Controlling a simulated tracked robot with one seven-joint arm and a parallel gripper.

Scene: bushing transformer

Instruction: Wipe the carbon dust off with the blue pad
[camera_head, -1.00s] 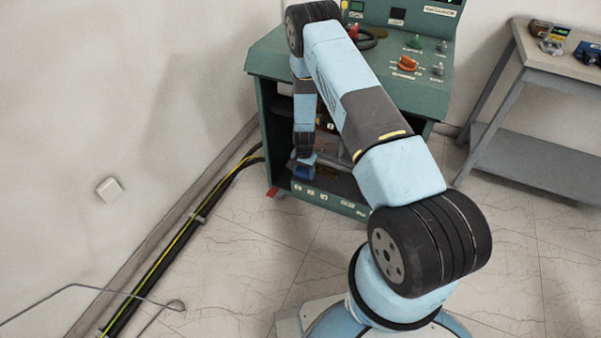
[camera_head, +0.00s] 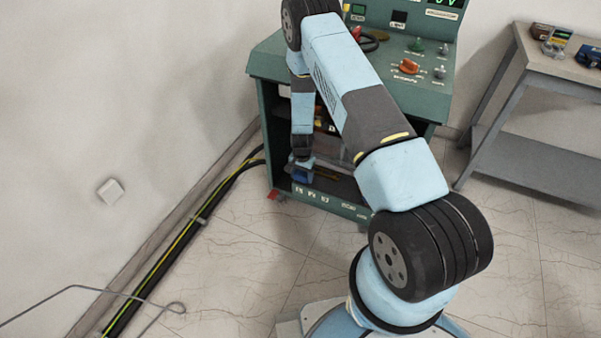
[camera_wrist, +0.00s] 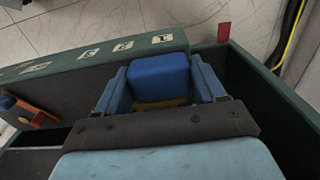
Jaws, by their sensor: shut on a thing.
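The blue pad (camera_wrist: 160,78) is held between the two blue fingers of my gripper (camera_wrist: 160,88) in the wrist view. A strip of yellow shows just beneath the pad. In the head view my gripper (camera_head: 301,172) is low inside the open front of the green cabinet (camera_head: 340,209), near its left side. The pad is small and mostly hidden there. I cannot make out carbon dust in either view; the surface under the pad is hidden.
The cabinet's front lip with white labels (camera_wrist: 118,48) and its side wall (camera_wrist: 265,75) bound the gripper closely. A red-handled item (camera_wrist: 35,112) lies inside at left. Cables (camera_head: 190,232) run along the wall. A grey workbench (camera_head: 545,130) stands right.

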